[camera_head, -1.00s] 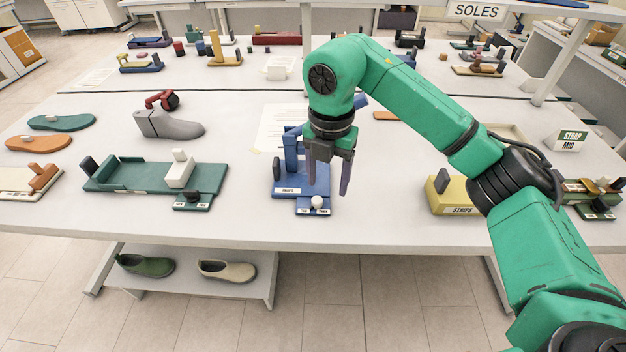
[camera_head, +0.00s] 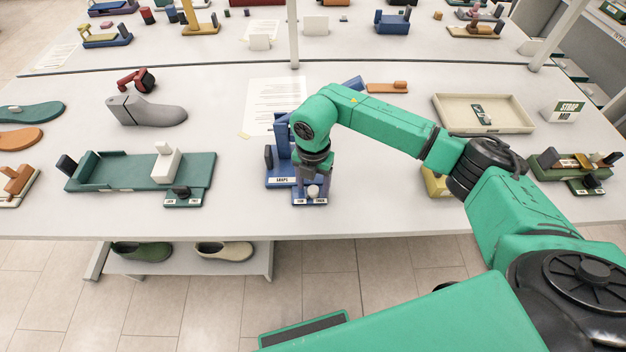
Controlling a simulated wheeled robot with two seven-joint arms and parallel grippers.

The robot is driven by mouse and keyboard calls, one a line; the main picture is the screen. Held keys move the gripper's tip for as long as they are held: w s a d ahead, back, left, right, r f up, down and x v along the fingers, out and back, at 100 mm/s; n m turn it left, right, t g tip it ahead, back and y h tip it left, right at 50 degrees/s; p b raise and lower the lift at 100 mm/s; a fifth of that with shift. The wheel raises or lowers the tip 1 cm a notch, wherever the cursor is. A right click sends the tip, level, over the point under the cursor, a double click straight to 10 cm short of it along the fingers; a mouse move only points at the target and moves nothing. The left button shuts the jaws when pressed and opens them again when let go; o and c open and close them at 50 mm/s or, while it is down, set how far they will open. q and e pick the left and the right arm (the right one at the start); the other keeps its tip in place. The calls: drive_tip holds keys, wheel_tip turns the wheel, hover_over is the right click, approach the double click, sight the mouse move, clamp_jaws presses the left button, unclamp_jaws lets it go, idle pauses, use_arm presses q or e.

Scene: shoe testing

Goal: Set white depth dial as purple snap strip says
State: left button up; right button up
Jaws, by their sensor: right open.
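The white dial (camera_head: 313,191) is a small round knob on the front plate of the blue fixture (camera_head: 283,170), which bears a "SNAPS" label and two small labels beside the knob. My right gripper (camera_head: 314,184) points down at the knob, its fingers open and close around or just above it. I cannot tell whether they touch it. The gripper and forearm hide part of the fixture. I cannot make out a purple snap strip. My left gripper is not in view.
A green fixture (camera_head: 120,172) with a white block and black knob stands left. A grey shoe last (camera_head: 150,110) and a paper sheet (camera_head: 272,105) lie behind. A beige tray (camera_head: 455,107) and a "STRAP MID" sign (camera_head: 566,112) are at right. Table between green and blue fixtures is clear.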

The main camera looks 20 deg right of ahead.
drive_tip(key=shift+s+f, duration=0.1)
drive_tip(key=shift+f, duration=0.15)
drive_tip(key=shift+s, duration=0.1)
drive_tip(key=shift+c, duration=1.3)
clamp_jaws()
